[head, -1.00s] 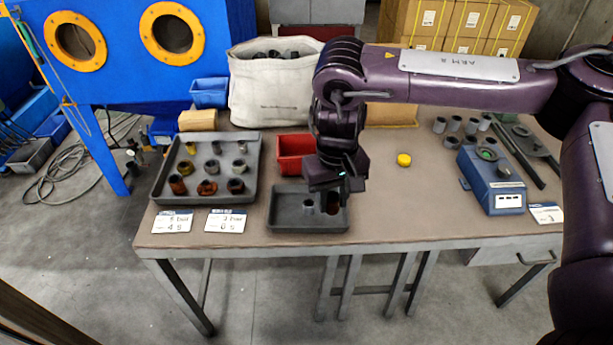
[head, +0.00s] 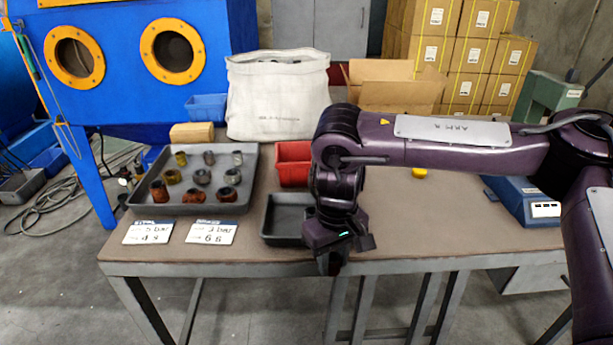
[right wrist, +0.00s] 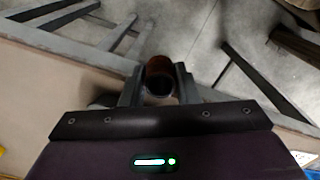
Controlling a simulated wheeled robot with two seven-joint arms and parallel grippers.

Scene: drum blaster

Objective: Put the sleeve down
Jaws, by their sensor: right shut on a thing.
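My right gripper (head: 330,262) is at the table's front edge, pointing down. In the right wrist view the gripper (right wrist: 158,88) is shut on a rusty brown sleeve (right wrist: 158,66), an open ring seen from above, with the table edge and floor behind it. In the head view the sleeve is mostly hidden by the gripper. The small dark tray (head: 272,222) lies just behind and left of the gripper; its visible part looks empty and its right side is hidden. My left gripper is not in view.
A large grey tray (head: 250,165) with several sleeves stands on the left, with two label cards (head: 148,232) before it. A red bin (head: 292,165) sits behind the small tray. A blue device (head: 525,200) is on the right. The table right of the gripper is clear.

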